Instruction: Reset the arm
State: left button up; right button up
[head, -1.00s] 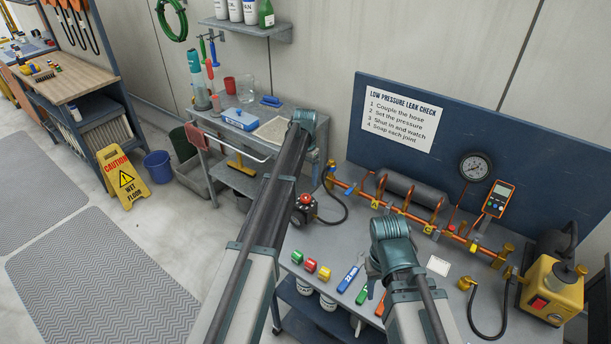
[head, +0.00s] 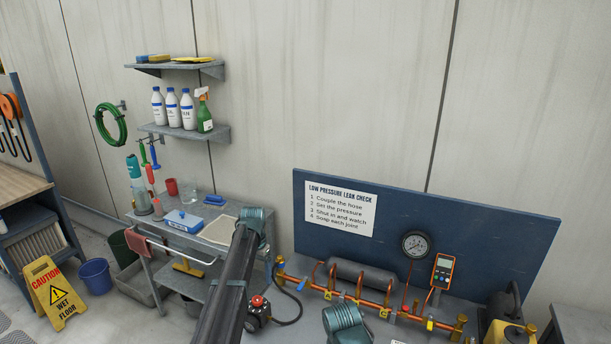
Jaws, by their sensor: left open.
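My left arm reaches up from the bottom centre of the head view, with its teal end, where the left gripper (head: 252,226) is, in front of the right end of the grey side bench. I cannot make out its fingers clearly, and nothing shows held in it. My right arm shows only as a teal joint at the bottom edge, in front of the leak-check bench; its gripper is not in view.
A blue panel (head: 480,240) with a sign (head: 340,208), gauge (head: 415,244) and copper pipe manifold (head: 375,303) stands at right. The side bench holds a blue-and-white box (head: 185,221) and red cup (head: 171,187). A yellow wet-floor sign (head: 55,293) and blue bucket (head: 96,276) stand at left.

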pick_arm(q)
jog(key=s+d+f+b, duration=0.1)
jog(key=s+d, duration=0.4)
jog(key=s, duration=0.6)
jog(key=s+d+f+b, duration=0.2)
jog(key=s+d, duration=0.3)
jog(key=s, duration=0.6)
jog(key=s+d+f+y+b, duration=0.1)
jog(key=s+d, duration=0.4)
jog(key=s, duration=0.7)
jog(key=shift+f+b, duration=0.55)
jog(key=shift+f, duration=0.2)
